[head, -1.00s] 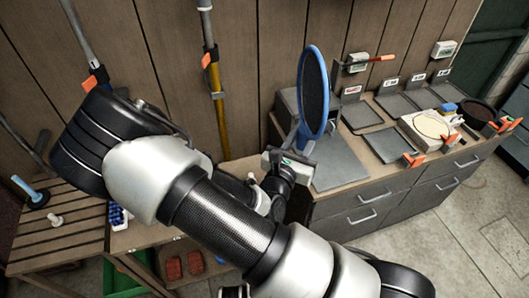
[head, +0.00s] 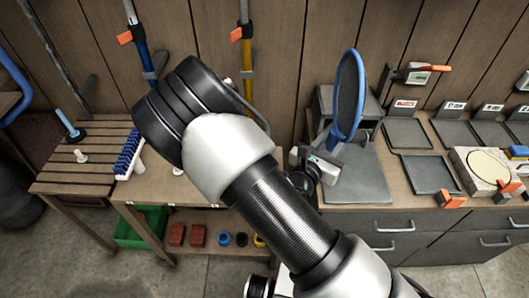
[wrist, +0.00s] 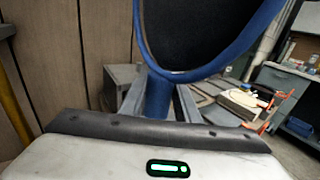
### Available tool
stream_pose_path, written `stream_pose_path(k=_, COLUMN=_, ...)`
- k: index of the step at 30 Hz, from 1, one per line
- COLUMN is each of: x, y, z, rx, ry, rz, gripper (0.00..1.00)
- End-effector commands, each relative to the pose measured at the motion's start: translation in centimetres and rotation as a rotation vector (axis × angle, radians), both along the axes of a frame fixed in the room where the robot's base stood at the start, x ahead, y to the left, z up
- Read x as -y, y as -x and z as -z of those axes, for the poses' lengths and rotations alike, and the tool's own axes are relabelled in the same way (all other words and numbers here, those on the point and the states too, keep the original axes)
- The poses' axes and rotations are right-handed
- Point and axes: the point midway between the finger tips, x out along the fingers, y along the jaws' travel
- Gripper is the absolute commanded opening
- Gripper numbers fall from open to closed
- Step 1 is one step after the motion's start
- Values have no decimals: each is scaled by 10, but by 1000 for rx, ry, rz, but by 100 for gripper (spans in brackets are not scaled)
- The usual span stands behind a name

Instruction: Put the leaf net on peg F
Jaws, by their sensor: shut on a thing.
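The leaf net (head: 348,97) has a blue oval rim and dark mesh. It stands nearly upright above my gripper (head: 328,146), which is shut on the blue part at its lower end. In the wrist view, the net's blue neck (wrist: 158,95) rises between the fingers and the rim fills the upper middle. The net is in front of the wall, above the left end of the grey cabinet's top. I cannot tell which peg is F; no letter is readable.
Poles with orange tags (head: 125,38) hang on the wood wall at left. The cabinet top (head: 410,170) holds grey trays and a pale block with a round disc (head: 487,166). A slatted bench (head: 75,160) stands left, with a blue brush (head: 128,155). Bare floor lies in front.

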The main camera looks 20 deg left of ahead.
Motion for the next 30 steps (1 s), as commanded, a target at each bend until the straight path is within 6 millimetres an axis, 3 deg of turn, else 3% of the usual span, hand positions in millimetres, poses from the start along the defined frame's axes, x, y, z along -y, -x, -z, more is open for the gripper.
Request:
stream_pose_path(k=1, x=-30, y=-6, z=32, rx=3, ry=-7, rz=-38, gripper=0)
stream_pose_path(k=3, x=-66, y=-10, z=52, rx=3, ry=-6, rz=-80, gripper=0)
stream_pose_path(k=9, x=-159, y=-12, z=91, rx=9, ry=-8, rz=-178, gripper=0)
stream_pose_path(k=12, x=-191, y=-10, z=99, rx=12, ry=-10, rz=-209, gripper=0)
stream_pose_path(k=18, x=-221, y=-7, z=102, rx=16, ry=-9, rz=-235, gripper=0)
stream_pose_path(k=30, x=-222, y=-6, z=117, rx=15, ry=-7, rz=-237, gripper=0)
